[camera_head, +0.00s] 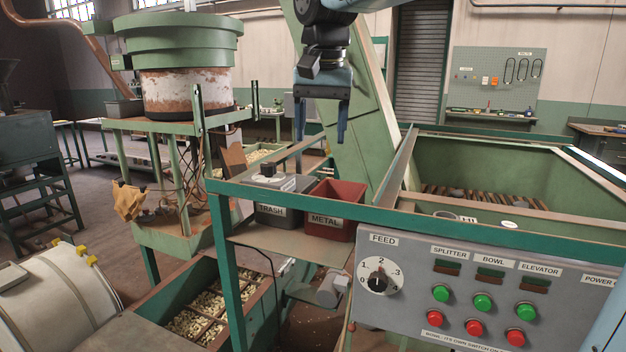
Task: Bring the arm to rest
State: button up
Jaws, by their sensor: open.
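My gripper (321,122) hangs at the upper middle of the head view, pointing down. Its two blue fingers are apart, and nothing shows between them. It is in the air above the green rail and the red METAL bin (334,208). The arm comes down from the top edge of the picture, where the rest of it is cut off.
A grey TRASH bin (274,203) stands left of the METAL bin. A control panel (470,285) with a FEED dial (379,281) and buttons is at front right. A green hopper (490,160) lies behind it. A green bowl machine (180,60) stands left; nut crates (268,305) sit low.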

jog(key=s+d+f+t, duration=0.1)
jog(key=s+d+f, duration=0.3)
jog(key=d, duration=0.3)
jog(key=s+d+f+t, duration=0.1)
jog(key=s+d+f, duration=0.4)
jog(key=s+d, duration=0.1)
jog(key=s+d+f+n+t, duration=0.1)
jog(key=s+d+f+t, duration=0.1)
jog(key=s+d+f, duration=0.3)
jog(key=d, duration=0.4)
jog(key=shift+s+f, duration=0.15)
jog(key=shift+s, duration=0.2)
jog(key=shift+d, duration=0.1)
